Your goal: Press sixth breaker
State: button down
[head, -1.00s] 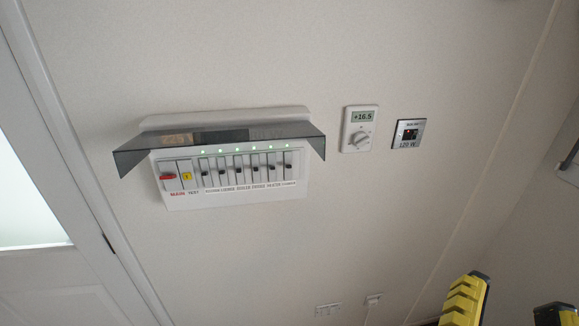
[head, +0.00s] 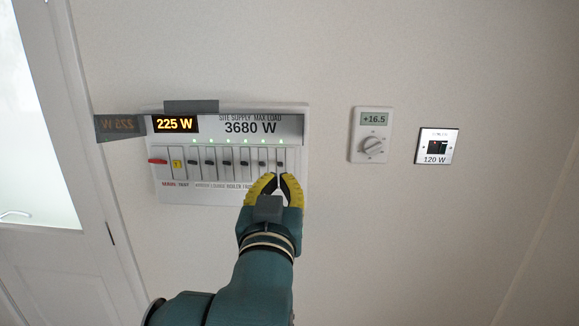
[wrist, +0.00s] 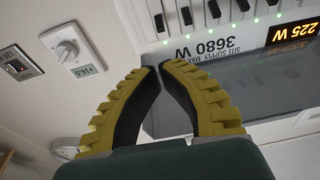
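The breaker panel (head: 166,197) is on the wall in the head view, with a red MAIN switch, a yellow TEST button and a row of breakers, each under a lit green light. The sixth breaker (head: 280,158) is the rightmost; its dark lever appears level with the others. My gripper (head: 278,177) is just below that lever, its tips partly covering the breaker's lower part; contact cannot be told. In the wrist view my gripper's (wrist: 159,67) fingertips nearly meet, with nothing seen between them. The breakers (wrist: 186,17) appear upside down beyond them.
A display (head: 175,124) reads 225 W, beside a 3680 W supply label. A door (head: 60,265) is at the left.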

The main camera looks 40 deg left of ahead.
aim_at(284, 150)
jog(key=p+x, duration=0.3)
jog(key=x, duration=0.6)
jog(key=shift+w, duration=0.1)
jog(key=shift+w+a, duration=0.25)
jog(key=shift+w, duration=0.1)
jog(key=shift+s+f, duration=0.1)
